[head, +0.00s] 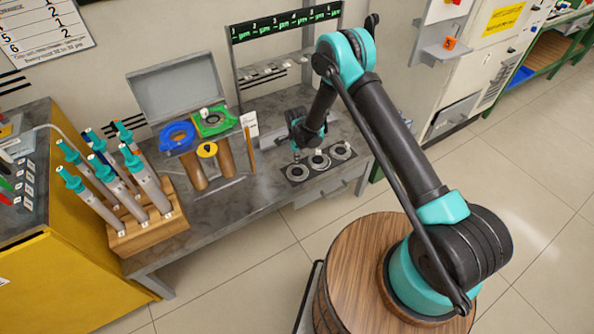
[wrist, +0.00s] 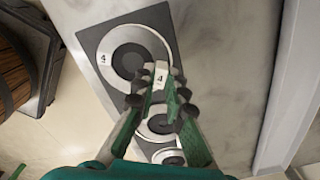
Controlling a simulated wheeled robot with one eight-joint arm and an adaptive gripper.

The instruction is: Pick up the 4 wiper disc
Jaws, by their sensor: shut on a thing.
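The 4 wiper disc shows a small white block (wrist: 161,76) marked 4 between my fingertips in the wrist view. My gripper (wrist: 157,88) is shut on this block, and its green fingers reach up from the bottom of the picture. Behind it lies a pale round ring (wrist: 119,40) with a grey middle and a 4 label at its left. I cannot tell whether the block is lifted clear of the ring. In the head view my gripper (head: 298,152) is low over the leftmost round piece (head: 297,172) on the dark plate.
Two more round pieces, the middle one (head: 319,162) and the right one (head: 341,152), sit on the dark plate at the bench's front. To the left stand brown cylinders (head: 193,173), blue and green fixtures, and a wooden rack (head: 150,232) of teal-handled tools.

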